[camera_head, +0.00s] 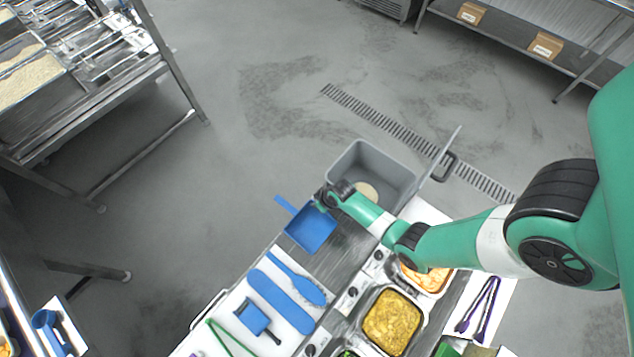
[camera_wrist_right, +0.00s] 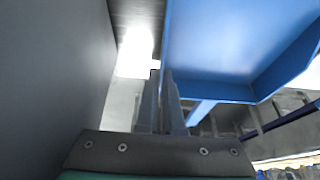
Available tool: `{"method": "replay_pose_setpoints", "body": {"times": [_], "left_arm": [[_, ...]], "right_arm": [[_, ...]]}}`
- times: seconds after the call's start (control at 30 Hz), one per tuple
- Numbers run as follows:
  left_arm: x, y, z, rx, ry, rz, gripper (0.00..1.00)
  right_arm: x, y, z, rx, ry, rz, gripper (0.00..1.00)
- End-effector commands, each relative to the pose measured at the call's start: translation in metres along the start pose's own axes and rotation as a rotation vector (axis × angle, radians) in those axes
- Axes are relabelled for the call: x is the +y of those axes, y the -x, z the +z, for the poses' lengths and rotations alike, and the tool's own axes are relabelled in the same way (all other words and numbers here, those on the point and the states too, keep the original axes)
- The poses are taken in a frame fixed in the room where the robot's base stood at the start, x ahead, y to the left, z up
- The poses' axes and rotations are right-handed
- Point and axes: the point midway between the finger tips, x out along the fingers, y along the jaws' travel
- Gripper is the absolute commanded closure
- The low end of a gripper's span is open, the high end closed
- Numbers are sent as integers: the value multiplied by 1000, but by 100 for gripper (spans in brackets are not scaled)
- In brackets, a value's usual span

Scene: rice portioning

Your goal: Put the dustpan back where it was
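The blue dustpan (camera_head: 311,230) is at the far end of the steel counter, beside the grey bin. Its handle points to the upper left, past the counter's end. My right gripper (camera_head: 322,199) is at the dustpan's upper right edge. In the right wrist view my right gripper (camera_wrist_right: 163,78) has its fingers close together, with the side wall of the dustpan (camera_wrist_right: 215,45) running into the fingertips, so it looks shut on that wall. Whether the dustpan touches the counter cannot be told. My left gripper is not in view.
A grey open bin (camera_head: 349,157) with pale contents stands close to the right gripper. A blue brush (camera_head: 305,287), a long blue tool (camera_head: 281,301) and a blue scoop (camera_head: 255,318) lie nearby. Food pans (camera_head: 392,320) and purple tongs (camera_head: 480,307) are further right.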

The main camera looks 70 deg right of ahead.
Motion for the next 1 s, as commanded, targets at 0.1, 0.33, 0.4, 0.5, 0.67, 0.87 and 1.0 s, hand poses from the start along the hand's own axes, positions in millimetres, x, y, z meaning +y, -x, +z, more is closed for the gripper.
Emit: {"method": "replay_pose_setpoints", "body": {"times": [0.1, 0.33, 0.4, 0.5, 0.67, 0.87, 1.0], "left_arm": [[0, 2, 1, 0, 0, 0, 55], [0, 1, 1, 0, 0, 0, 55], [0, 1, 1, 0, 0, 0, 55], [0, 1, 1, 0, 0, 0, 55], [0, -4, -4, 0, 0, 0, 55], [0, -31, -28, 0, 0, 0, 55], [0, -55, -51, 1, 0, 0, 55]], "right_arm": [[0, -2, 1, 0, 0, 0, 100], [0, -2, 1, 0, 0, 0, 66], [0, -2, 1, 0, 0, 0, 66], [0, -2, 1, 0, 0, 0, 66], [0, 5, -1, 0, 0, 0, 66], [0, 48, -4, -1, -1, 0, 66], [0, 80, -4, -2, -1, 0, 66]]}}
